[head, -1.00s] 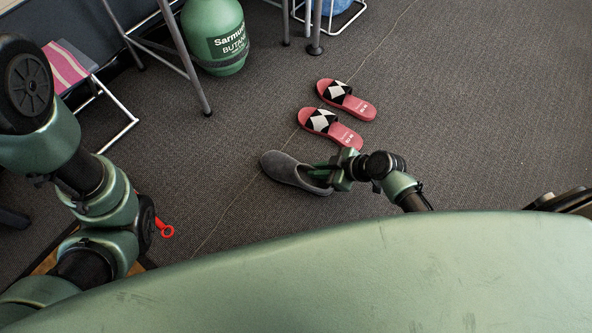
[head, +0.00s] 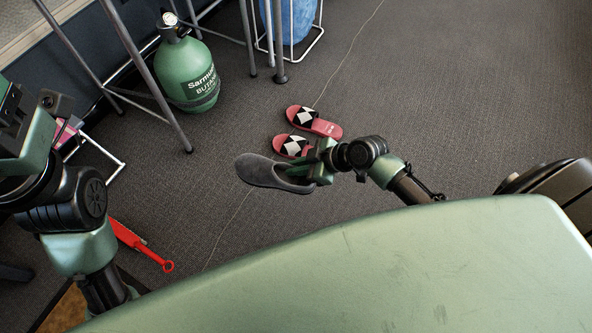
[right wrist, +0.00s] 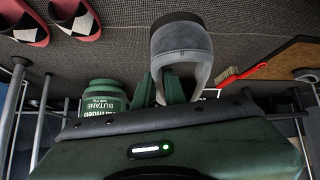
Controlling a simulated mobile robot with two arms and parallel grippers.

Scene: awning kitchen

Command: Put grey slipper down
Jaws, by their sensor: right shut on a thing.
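The grey slipper (head: 260,171) is in the middle of the head view, toe to the left. My right gripper (head: 312,165) is shut on its open heel end, at the right. In the right wrist view the slipper (right wrist: 181,44) rises beyond the two green fingers (right wrist: 160,90). It looks held above the carpet, but the gap under it cannot be judged. My left arm shows at the left edge of the head view; its fingertips are not visible.
Two pink slippers (head: 318,124) lie just behind the grey one, one partly covered by my right gripper. A green butane cylinder (head: 189,75) and metal legs stand at back left. A red-handled brush (head: 140,243) lies at left. Carpet (head: 450,90) at right is clear.

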